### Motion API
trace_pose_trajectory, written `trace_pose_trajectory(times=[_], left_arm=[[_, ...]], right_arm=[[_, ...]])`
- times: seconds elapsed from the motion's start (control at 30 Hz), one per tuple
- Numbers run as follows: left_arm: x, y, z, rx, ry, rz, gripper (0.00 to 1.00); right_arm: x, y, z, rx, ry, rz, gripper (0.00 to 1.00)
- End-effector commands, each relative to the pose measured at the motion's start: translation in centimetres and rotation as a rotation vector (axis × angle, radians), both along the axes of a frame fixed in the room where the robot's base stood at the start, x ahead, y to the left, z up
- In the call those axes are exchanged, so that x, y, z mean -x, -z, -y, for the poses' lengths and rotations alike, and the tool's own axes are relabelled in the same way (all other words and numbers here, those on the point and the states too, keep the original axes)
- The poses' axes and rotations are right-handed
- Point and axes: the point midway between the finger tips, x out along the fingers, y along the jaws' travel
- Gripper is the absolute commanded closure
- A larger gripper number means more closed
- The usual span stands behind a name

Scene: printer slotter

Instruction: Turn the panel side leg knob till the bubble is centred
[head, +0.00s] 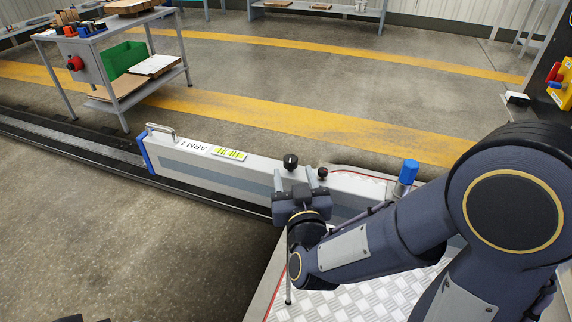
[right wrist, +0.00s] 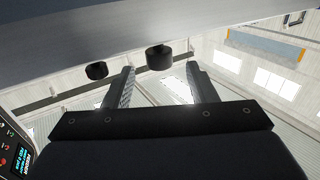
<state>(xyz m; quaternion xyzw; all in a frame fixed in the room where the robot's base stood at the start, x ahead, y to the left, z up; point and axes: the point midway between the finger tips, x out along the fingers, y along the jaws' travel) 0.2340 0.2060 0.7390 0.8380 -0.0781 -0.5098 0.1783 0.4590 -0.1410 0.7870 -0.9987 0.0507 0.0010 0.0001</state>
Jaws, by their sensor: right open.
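A long pale beam marked "ARM 1" (head: 180,153) runs across the head view. A yellow-green patch (head: 228,153) sits on its top; it is too small to make out a bubble. A larger black knob (head: 290,161) with a pale mark and a smaller dark knob (head: 322,173) stand at the beam, right of the patch. My right gripper (head: 296,174) is open at the larger knob. In the right wrist view, the larger knob (right wrist: 159,57) shows between and just beyond the open fingertips (right wrist: 160,78), apparently untouched. The smaller knob (right wrist: 97,70) is left of them. My left gripper is not visible.
A blue-capped post (head: 407,172) stands near my right forearm. A checker-plate surface (head: 345,295) lies below. A grey cart (head: 110,60) with a green bin (head: 123,60) stands at upper left. A yellow panel with coloured controls (head: 562,88) is at the right edge.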

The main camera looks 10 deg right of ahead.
Motion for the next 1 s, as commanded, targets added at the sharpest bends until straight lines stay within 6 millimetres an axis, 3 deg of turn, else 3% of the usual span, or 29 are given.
trace_pose_trajectory(times=[0.3, 0.67, 1.0], left_arm=[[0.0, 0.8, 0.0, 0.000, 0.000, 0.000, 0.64], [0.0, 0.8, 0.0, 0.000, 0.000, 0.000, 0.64], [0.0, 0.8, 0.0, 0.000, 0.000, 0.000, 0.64]], right_arm=[[-4.6, 0.1, 0.5, 0.000, 0.002, 0.002, 0.48], [-5.4, 0.0, 0.6, 0.000, 0.002, 0.001, 0.48], [-5.4, 0.0, 0.5, 0.000, 0.002, 0.002, 0.90]])
